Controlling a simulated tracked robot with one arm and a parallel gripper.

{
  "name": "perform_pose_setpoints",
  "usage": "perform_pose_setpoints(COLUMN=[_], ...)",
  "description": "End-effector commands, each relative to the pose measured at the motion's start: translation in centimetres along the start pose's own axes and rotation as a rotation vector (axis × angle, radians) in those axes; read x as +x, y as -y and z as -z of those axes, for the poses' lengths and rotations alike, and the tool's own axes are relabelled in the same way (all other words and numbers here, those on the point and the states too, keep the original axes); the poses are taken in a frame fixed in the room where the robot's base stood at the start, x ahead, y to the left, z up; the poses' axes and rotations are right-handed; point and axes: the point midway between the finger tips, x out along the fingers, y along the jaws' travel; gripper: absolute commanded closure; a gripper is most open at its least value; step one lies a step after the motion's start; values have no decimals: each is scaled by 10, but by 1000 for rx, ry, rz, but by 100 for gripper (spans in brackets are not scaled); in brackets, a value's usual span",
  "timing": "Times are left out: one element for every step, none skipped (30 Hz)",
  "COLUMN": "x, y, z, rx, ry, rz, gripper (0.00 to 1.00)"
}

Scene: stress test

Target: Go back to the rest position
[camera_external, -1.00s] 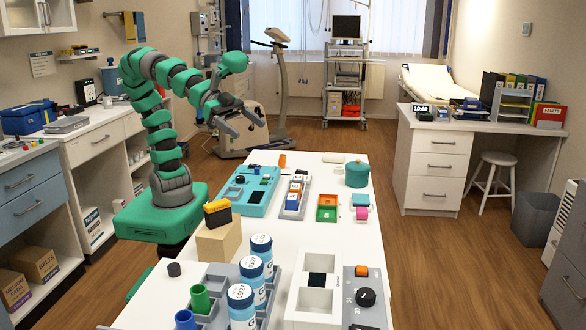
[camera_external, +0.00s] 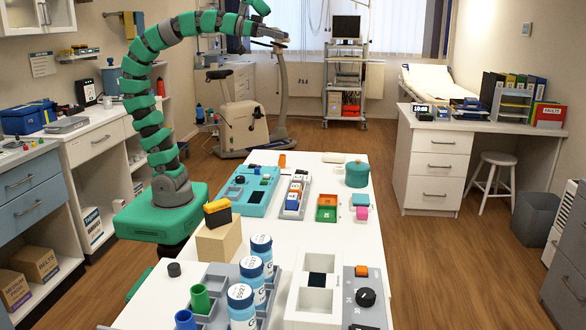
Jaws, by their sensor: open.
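My gripper (camera_external: 268,32) is high up near the top of the picture, in front of the exercise bike's handle and the window. It is well above and behind the white table (camera_external: 340,222). It is open, and I see nothing held in it. My green and grey arm rises from its green base left of the table and bends to the right at the top.
The table bears a teal panel (camera_external: 256,207), a teal pot (camera_external: 357,173), blue-labelled jars (camera_external: 241,300) and a wooden block (camera_external: 218,238). An exercise bike (camera_external: 243,125) stands behind. Counters line the left; a desk (camera_external: 440,165) is at the right. Floor between is clear.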

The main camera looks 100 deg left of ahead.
Motion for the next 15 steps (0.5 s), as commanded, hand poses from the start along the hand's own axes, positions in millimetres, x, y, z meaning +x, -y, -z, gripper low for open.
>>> perform_pose_setpoints(x=[0, 0, 0, 0, 0, 0, 0, -1, -1, -2, -3, -4, -5, -7, -8], y=[0, 0, -1, -1, -1, -1, -1, -1, -1, -1, -1, -1, -1, -1, -1], z=[0, 0, 0, 0, 0, 1, 2, 4, 7, 11, 15, 20, 25, 30, 37], rx=[0, 0, 0, 0, 0, 0, 0, 0, 0, 0, 0, 0, 0, 0, 0], ry=[1, 1, 1, 1, 1, 1, 1, 1, 1, 1, 1, 1, 1, 1, 1], rz=[-1, -1, -1, -1, -1, -1, -1, -2, -2, -2, -2, -2, -2, -2, -2], gripper=[13, 13, 13, 13, 13, 13, 13, 13, 13, 13, 13, 13, 13, 13, 13])
